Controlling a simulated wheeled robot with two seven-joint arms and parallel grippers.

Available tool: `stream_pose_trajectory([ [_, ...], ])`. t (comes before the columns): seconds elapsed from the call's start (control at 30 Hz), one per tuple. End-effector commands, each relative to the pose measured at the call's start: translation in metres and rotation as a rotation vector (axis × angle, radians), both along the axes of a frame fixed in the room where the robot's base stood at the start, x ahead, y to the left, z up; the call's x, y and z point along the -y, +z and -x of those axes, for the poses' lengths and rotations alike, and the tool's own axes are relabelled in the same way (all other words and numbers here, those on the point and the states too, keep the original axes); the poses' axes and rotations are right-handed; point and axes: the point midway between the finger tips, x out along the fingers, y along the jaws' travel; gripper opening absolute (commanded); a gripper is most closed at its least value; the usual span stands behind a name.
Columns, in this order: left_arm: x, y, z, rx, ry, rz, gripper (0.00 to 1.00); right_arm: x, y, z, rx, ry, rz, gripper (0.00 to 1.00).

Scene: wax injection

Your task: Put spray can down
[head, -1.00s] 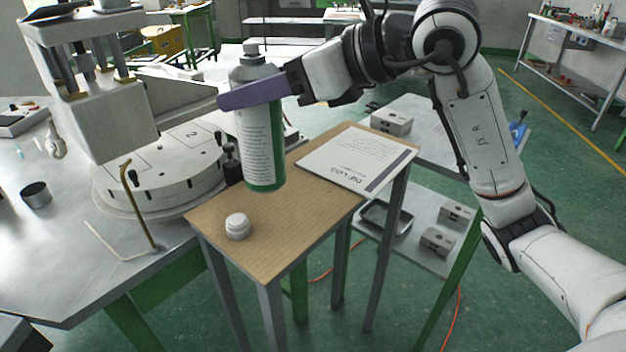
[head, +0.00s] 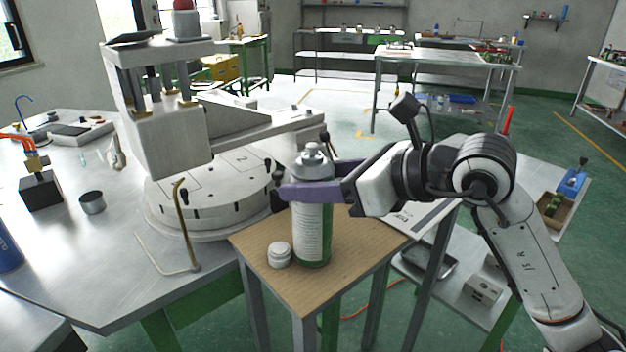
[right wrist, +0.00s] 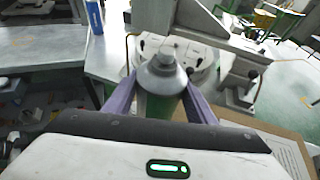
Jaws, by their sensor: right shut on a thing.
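The spray can (head: 313,235), white and green with a grey top, is upright over the small wooden-topped table (head: 262,238). Its base is at or very close to the wood; I cannot tell whether it touches. My right gripper (head: 305,193), with purple fingers, is shut around the can's upper body. In the right wrist view the can (right wrist: 162,77) sits between both purple fingers (right wrist: 160,100). The white cap (head: 280,254) lies on the table just left of the can's base. My left gripper is not in view.
A document (head: 428,218) lies on the table's right part, partly hidden by my right arm. The wax machine with its round turntable (head: 210,203) stands close on the left on a metal bench (head: 110,265). A bent brass-coloured rod (head: 183,225) is near the bench edge.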

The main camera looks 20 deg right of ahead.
Motion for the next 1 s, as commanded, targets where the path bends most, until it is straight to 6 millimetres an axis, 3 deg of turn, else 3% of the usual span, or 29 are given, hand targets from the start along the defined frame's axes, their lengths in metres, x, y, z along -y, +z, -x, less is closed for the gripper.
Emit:
stream_pose_trajectory([
  [0.13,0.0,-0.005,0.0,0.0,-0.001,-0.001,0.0,0.0,-0.003,0.0,0.003,0.0,-0.001,0.01],
  [0.17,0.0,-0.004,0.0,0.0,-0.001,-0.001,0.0,0.0,-0.004,0.0,-0.001,0.0,0.001,0.52],
  [0.27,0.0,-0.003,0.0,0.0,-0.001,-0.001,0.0,0.0,-0.003,0.0,-0.001,0.0,0.001,0.69],
  [0.67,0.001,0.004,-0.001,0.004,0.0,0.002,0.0,0.001,0.003,0.001,-0.001,0.0,0.001,0.69],
  [1.0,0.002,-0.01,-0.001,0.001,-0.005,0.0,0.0,0.039,0.024,0.051,0.002,-0.003,0.004,0.69],
])
